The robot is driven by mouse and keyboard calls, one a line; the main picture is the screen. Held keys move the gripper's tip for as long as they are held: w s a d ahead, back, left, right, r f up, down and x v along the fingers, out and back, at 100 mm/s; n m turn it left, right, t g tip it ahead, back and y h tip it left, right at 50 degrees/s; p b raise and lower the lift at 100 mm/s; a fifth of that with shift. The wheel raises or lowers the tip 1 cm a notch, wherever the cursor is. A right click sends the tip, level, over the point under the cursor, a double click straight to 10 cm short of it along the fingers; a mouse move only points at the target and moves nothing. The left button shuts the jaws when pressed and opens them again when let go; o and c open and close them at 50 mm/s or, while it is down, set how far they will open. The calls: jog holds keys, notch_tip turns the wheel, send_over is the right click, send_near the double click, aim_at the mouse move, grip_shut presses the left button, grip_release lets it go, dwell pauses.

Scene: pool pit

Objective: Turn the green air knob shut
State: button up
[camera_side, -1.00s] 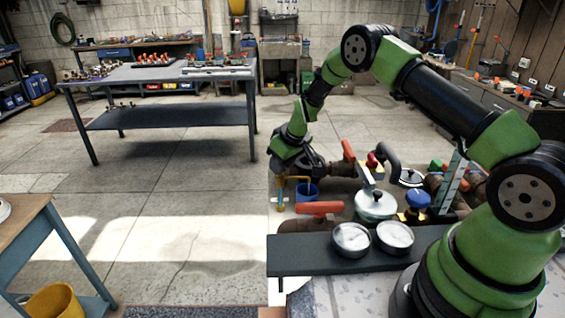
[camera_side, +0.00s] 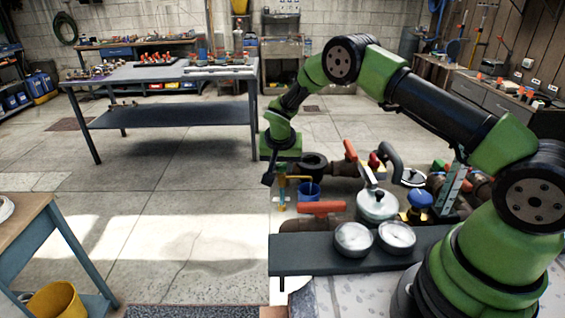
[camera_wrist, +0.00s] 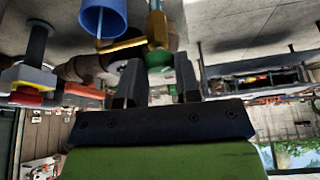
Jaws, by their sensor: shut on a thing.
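The green air knob (camera_wrist: 159,59) shows in the wrist view between the two dark fingers of my gripper (camera_wrist: 160,75), below a brass fitting (camera_wrist: 158,30). My gripper is shut on the knob, with a finger on each side. In the side view my gripper (camera_side: 270,172) is at the left end of the pipework, beside the brass fitting. The knob is not clear in the side view, and I cannot tell how far it is turned.
A blue cup (camera_side: 309,191) hangs close to the right of the brass fitting. Red-handled valves (camera_side: 321,207), a lidded pot-like vessel (camera_side: 377,205) and two round gauges (camera_side: 353,239) crowd the area nearer the base. The floor left of the pipework is clear.

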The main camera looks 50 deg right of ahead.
jog(key=m, duration=0.2)
jog(key=m+g, duration=0.1)
jog(key=m, duration=0.1)
jog(key=shift+w+a+g+h, duration=0.1)
jog(key=shift+w+g+h, duration=0.05)
jog(key=shift+g+h, duration=0.15)
jog(key=shift+m+g, duration=0.6)
jog(key=shift+m, duration=1.2)
jog(key=shift+f, duration=0.1)
jog(key=o, duration=0.9)
jog(key=shift+w, duration=0.1)
jog(key=v, duration=1)
